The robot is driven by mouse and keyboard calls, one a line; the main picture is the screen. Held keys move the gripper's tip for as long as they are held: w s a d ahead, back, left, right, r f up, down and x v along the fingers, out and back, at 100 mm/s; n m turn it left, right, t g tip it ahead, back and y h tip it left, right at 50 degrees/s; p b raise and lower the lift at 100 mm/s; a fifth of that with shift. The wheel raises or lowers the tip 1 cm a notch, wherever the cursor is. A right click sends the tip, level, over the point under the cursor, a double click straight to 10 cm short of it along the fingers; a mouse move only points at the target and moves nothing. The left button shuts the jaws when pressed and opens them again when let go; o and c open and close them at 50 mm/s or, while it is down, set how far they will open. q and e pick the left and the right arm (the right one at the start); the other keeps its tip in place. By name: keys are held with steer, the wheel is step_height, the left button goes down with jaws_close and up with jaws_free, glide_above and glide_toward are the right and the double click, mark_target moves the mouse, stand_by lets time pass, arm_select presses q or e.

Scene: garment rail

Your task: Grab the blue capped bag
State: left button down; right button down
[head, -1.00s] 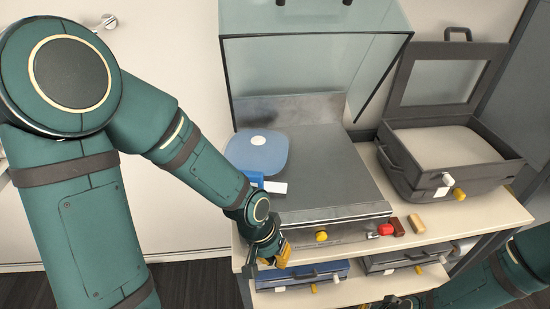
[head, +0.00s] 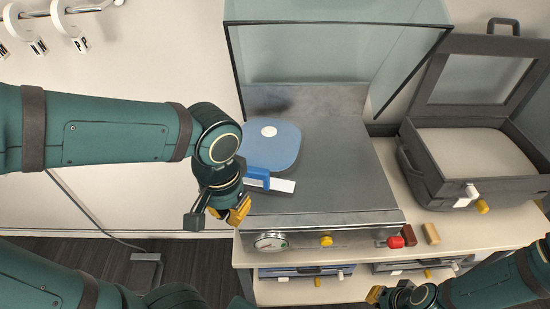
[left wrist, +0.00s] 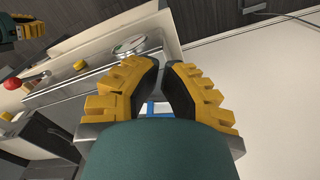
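A flat blue rounded pouch-like thing with a white disc (head: 270,147) lies on the grey metal top of the bench unit. A blue case with a yellow knob (head: 295,271) lies on the lower shelf, partly hidden. I cannot tell which of them is the blue capped bag. My left gripper (head: 231,213) hangs at the left edge of the unit, apart from both. In the left wrist view its fingertips (left wrist: 164,64) are close together with nothing seen held. My right gripper (head: 386,295) is low at the front, beside the lower shelf, its fingers mostly hidden.
A blue and white block (head: 270,180) lies close to my left gripper. A raised clear lid (head: 300,55) stands over the unit. An open grey case (head: 475,190) is at the right. A gauge (head: 270,242) and yellow knob face front.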

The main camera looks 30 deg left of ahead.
arm_select(q)
steer(key=w+p, duration=0.2)
steer(key=p, duration=0.1)
glide_above(276, 172)
step_height(276, 172, down, 5)
steer(key=shift+b, duration=0.3)
steer(key=shift+s, duration=0.45)
